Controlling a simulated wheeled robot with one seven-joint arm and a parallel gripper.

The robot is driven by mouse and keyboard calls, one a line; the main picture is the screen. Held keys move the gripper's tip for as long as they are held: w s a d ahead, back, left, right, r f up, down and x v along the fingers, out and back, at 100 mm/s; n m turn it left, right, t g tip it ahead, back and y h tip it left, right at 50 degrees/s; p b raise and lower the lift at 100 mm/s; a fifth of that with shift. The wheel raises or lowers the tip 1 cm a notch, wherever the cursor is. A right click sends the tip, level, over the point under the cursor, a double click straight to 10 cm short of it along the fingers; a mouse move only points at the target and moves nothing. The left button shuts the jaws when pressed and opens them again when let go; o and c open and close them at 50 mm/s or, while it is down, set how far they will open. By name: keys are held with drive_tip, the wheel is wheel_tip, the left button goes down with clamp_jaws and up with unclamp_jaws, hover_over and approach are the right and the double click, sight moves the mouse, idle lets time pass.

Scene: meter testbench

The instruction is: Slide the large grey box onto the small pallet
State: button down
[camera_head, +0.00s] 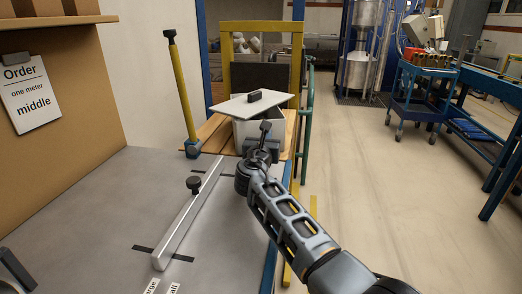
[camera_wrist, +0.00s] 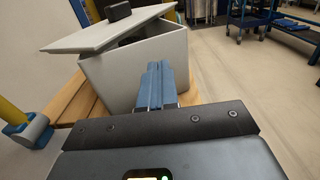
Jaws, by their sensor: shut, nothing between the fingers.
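The large grey box (camera_head: 244,130) stands on the wooden slats of the small pallet (camera_head: 215,137), beyond the end of the grey bench. Its lid (camera_head: 240,105) lies askew on top, with a dark knob, and leaves a dark gap at the front. The box (camera_wrist: 125,75) fills the upper left of the wrist view, with the pallet slats (camera_wrist: 85,105) under and beside it. My gripper (camera_wrist: 160,70) is shut and empty, its blue fingers in front of the box's near side. I cannot tell whether the fingertips touch it. My arm hides part of the box in the head view.
A pale bar (camera_head: 185,222) with a black knob lies along the grey bench (camera_head: 95,195). A yellow post (camera_head: 181,90) stands left of the pallet and a green rail (camera_head: 307,120) right of it. A blue cart (camera_head: 418,100) stands farther right. The floor between is clear.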

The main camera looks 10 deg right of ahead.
drive_tip(key=shift+s+a+f, duration=0.15)
drive_tip(key=shift+s+f, duration=0.05)
drive_tip(key=shift+s, duration=0.2)
drive_tip(key=p+v, duration=0.1)
drive_tip(key=v, duration=0.7)
drive_tip(key=c, duration=1.8)
unclamp_jaws()
drive_tip(key=shift+w+r, duration=0.1)
